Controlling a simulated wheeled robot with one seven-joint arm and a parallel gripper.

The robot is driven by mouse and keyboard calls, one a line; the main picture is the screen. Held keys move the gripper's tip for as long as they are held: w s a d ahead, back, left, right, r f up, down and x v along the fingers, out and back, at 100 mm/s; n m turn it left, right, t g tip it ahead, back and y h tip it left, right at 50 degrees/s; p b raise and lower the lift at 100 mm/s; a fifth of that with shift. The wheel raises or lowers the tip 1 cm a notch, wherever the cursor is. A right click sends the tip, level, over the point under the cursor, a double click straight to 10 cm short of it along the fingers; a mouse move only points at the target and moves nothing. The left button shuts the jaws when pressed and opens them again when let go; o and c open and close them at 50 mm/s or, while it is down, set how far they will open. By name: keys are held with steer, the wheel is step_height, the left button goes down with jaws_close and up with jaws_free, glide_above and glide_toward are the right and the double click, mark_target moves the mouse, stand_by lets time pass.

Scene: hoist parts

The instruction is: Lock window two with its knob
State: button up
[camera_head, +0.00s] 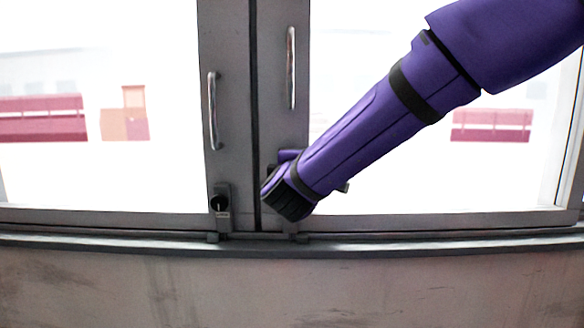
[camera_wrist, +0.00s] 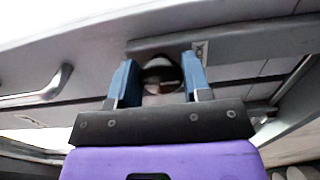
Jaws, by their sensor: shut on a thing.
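Two sliding window panels meet at the grey middle frames. The left panel has a dark knob (camera_head: 220,203) on a small lock plate near its bottom corner. My gripper reaches the lower corner of the right panel's frame (camera_head: 267,90), and my purple arm hides most of the lock there. In the wrist view, the two blue fingers of my gripper (camera_wrist: 160,76) are shut on a dark round knob (camera_wrist: 162,68), one finger on each side. I cannot tell which way this knob is turned. No numbers on the windows are readable.
An upright metal handle (camera_head: 213,111) is on the left panel and another handle (camera_head: 291,68) is on the right panel, above my gripper. The window sill rail (camera_head: 120,236) runs below, with a bare wall (camera_head: 200,290) under it.

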steer(key=shift+f, duration=0.1)
steer(key=o, duration=0.8)
steer(key=shift+o, duration=0.2)
steer(key=s, duration=1.1)
steer(key=shift+a, duration=0.15)
